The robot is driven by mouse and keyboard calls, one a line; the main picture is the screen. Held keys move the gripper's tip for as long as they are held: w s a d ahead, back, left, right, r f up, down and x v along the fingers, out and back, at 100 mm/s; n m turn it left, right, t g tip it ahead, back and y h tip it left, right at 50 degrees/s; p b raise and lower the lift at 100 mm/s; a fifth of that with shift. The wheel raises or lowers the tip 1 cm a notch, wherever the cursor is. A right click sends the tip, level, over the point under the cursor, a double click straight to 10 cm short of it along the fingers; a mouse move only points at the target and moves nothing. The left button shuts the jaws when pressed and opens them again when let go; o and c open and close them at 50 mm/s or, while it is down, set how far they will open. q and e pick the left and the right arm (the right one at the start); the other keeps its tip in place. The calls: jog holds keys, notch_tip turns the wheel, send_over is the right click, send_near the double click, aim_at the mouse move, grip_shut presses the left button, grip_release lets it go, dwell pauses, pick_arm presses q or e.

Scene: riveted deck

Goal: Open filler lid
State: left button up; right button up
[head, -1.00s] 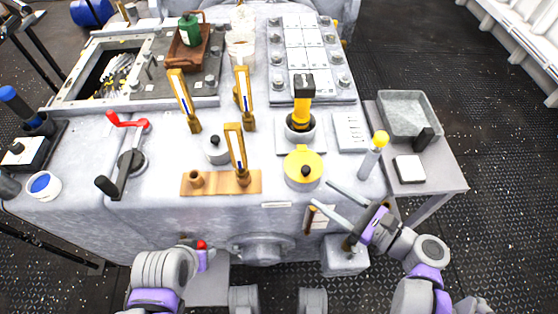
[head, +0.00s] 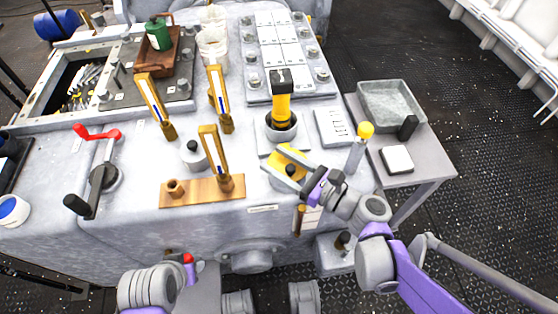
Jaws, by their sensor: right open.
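The yellow round filler lid (head: 291,158) lies on the front right part of the grey machine top and looks closed. My right gripper (head: 268,159) is open, with its two pale fingers over the lid. They hide part of it, including its black knob. I cannot tell whether the fingers touch the lid. My left arm is at the bottom left, in front of the machine. Its gripper (head: 189,270) is small here and its fingers cannot be made out.
A yellow and black post (head: 282,105) stands just behind the lid. A yellow-topped grey cylinder (head: 359,146) stands to its right. A side table (head: 430,157) holds a grey tray (head: 392,104).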

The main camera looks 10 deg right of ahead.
grip_shut()
dwell(0.3)
dwell(1.2)
